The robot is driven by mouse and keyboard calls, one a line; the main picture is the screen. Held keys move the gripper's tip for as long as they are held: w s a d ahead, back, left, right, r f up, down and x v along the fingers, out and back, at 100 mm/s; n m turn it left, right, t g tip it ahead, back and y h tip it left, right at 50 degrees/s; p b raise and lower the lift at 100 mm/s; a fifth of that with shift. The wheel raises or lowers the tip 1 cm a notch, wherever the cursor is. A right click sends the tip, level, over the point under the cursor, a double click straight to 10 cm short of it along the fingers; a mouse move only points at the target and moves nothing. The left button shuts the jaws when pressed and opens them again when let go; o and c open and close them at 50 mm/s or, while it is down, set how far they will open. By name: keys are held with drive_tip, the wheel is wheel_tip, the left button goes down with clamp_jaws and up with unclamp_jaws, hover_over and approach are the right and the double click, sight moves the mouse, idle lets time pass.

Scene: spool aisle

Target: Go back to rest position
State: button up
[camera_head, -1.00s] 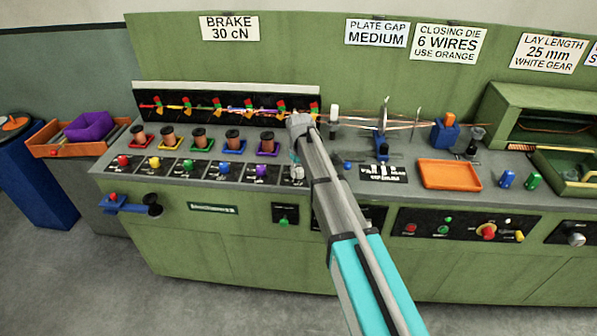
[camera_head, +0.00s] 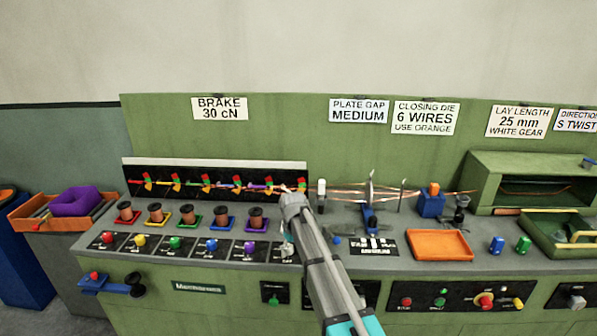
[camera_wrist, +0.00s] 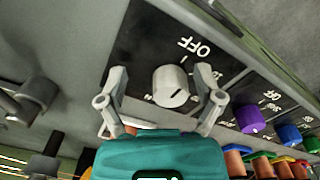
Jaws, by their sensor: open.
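My gripper (camera_wrist: 161,76) is open, with its two fingers spread on either side of a light grey knob (camera_wrist: 172,88) in the wrist view. The knob stands on a black panel with the word OFF beside it and has a dark mark on its face. I cannot tell whether the fingers touch it. In the head view my arm reaches from the bottom over the bench, and my gripper (camera_head: 287,246) is at the right end of the row of coloured knobs. There the arm and gripper partly hide the grey knob.
Copper spools (camera_head: 156,213) in coloured holders stand behind the knobs. Thin wires run right to an upright disc (camera_head: 370,205). An orange tray (camera_head: 440,245), a blue block (camera_head: 431,204) and a green open housing (camera_head: 535,180) lie right.

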drive_tip(key=s+d+r+m+p, duration=0.2)
drive_tip(key=s+d+m, duration=0.4)
drive_tip(key=s+d, duration=1.4)
drive_tip(key=s, duration=0.4)
drive_tip(key=shift+s+d+r, duration=0.35)
drive_tip(key=shift+s+d, duration=0.05)
